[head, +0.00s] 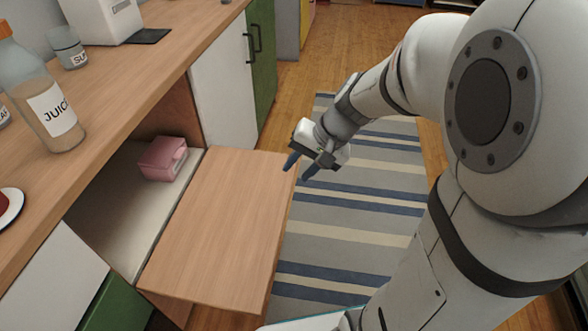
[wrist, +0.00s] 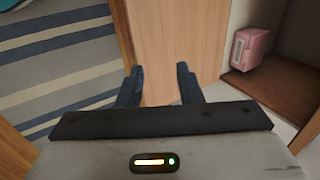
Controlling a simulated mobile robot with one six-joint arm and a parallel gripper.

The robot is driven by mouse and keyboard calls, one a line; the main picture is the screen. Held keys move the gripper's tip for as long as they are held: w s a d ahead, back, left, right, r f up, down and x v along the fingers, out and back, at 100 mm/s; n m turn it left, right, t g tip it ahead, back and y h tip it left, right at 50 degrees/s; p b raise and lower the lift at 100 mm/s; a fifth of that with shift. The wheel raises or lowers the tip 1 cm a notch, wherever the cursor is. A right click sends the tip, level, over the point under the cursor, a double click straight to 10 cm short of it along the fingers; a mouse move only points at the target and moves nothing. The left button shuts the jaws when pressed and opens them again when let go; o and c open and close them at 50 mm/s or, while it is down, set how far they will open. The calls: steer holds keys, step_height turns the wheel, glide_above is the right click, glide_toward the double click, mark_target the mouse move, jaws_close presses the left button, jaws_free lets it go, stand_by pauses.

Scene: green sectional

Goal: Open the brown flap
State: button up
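The brown flap (head: 225,225) is folded down and lies about level in front of its cabinet opening, with its hinge side along the pale cabinet floor. In the wrist view the flap (wrist: 175,45) shows as a light wood panel beyond the fingers. My gripper (head: 297,171) is at the flap's outer far corner, with its two dark blue fingers pointing down. The fingers (wrist: 160,85) are spread apart with nothing between them. I cannot tell whether a finger touches the flap's edge.
A pink box-like object (head: 163,159) stands inside the open compartment; it also shows in the wrist view (wrist: 250,47). The counter (head: 125,100) above holds a juice bottle (head: 42,100) and a jar (head: 69,48). A striped rug (head: 350,220) covers clear floor beside the flap.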

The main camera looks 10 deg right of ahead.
steer(key=shift+p+v, duration=0.55)
steer(key=shift+v, duration=1.5)
steer(key=shift+s, duration=0.1)
